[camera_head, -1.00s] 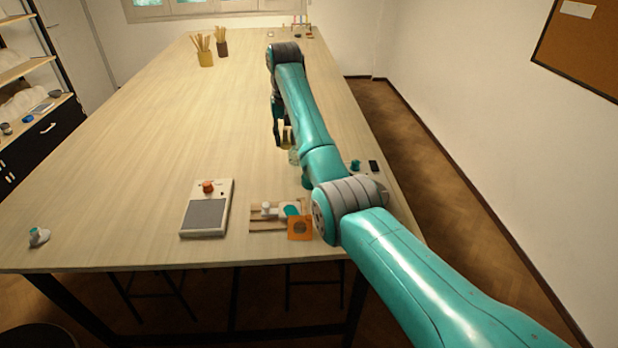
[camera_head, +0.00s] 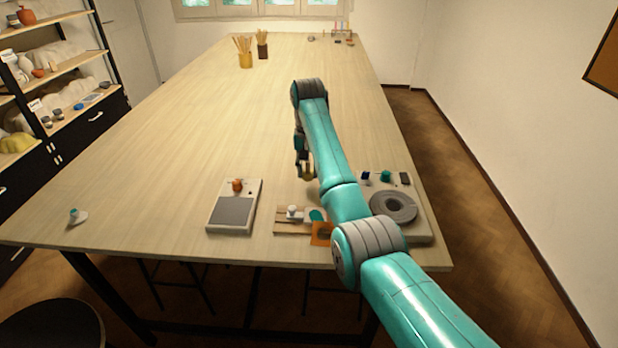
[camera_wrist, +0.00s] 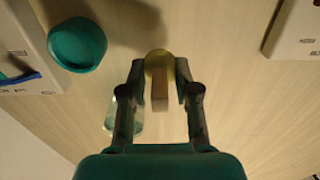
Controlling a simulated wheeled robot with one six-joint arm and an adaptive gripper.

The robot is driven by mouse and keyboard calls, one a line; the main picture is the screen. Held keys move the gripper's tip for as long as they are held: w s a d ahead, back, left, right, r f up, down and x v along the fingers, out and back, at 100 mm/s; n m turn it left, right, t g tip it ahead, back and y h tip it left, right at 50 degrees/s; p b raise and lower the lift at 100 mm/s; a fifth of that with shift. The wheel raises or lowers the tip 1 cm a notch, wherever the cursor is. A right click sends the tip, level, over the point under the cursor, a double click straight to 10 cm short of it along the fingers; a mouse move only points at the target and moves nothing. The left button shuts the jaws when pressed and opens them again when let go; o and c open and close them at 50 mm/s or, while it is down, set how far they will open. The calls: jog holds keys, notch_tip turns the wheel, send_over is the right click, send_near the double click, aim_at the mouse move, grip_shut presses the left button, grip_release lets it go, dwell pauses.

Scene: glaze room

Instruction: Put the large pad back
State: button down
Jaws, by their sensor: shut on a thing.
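My gripper (camera_head: 304,168) hangs over the table to the left of my forearm. In the wrist view its two fingers (camera_wrist: 161,92) are shut on a yellowish round piece with a tan block (camera_wrist: 160,95), which may be the large pad; its size is hard to judge. The piece shows small and yellowish in the head view (camera_head: 307,173). The fingers hide part of its sides. A clear glass-like piece (camera_wrist: 125,117) shows behind the left finger.
Table beyond is mostly clear.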

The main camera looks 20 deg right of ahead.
aim_at(308, 172)
jog(key=shift+f, duration=1.65)
jog(key=shift+f, duration=0.1)
jog(key=c, duration=0.8)
grip_release()
jog(key=shift+c, duration=0.2)
notch_tip(308, 172, up, 12)
jog(key=shift+r, duration=0.1)
